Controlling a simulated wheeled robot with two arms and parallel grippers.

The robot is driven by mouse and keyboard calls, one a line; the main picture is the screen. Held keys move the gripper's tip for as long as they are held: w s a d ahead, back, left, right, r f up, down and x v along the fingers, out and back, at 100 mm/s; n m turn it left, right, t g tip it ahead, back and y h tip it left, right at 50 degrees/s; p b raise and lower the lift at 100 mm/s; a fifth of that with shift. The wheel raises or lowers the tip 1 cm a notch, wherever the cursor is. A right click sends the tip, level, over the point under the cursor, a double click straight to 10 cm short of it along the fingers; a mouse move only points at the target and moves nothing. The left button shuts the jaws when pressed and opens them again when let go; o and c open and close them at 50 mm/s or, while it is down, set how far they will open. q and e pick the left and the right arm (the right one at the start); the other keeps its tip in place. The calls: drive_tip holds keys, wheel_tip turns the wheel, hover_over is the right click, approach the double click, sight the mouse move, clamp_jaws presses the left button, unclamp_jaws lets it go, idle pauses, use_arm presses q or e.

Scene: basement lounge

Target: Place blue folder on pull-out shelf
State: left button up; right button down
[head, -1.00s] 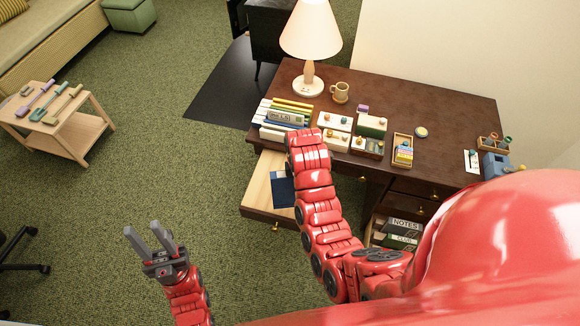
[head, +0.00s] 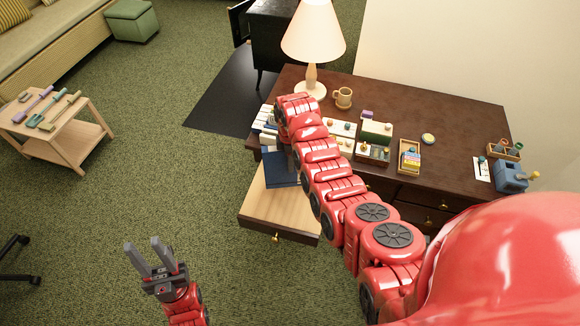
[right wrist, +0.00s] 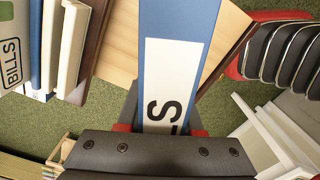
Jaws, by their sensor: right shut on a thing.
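The blue folder (head: 282,172) is over the back part of the pull-out shelf (head: 265,213), partly covered by my right arm in the head view. In the right wrist view the blue folder (right wrist: 178,20) has a white label with the letters "LS" and runs between the jaws of my right gripper (right wrist: 165,112), which is shut on it. That gripper is hidden behind my arm in the head view. I cannot tell whether the folder touches the shelf's light wood. My left gripper (head: 143,249) is open and empty over the carpet, left of the shelf.
The dark desk (head: 440,115) bears a lamp (head: 313,45), a mug (head: 343,97), small boxes and a row of binders near my right arm. A binder marked BILLS (right wrist: 12,65) stands beside the held folder. The shelf's front half is bare. A small table (head: 60,135) stands far left.

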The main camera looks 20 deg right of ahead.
wheel_tip(320, 180, down, 3)
drive_tip(key=shift+f+p, duration=0.15)
drive_tip(key=shift+p, duration=0.3)
drive_tip(key=shift+f, duration=0.2)
drive_tip(key=c, duration=0.6)
unclamp_jaws()
drive_tip(key=shift+r, duration=0.1)
drive_tip(key=shift+o, duration=0.2)
drive_tip(key=shift+r, duration=0.2)
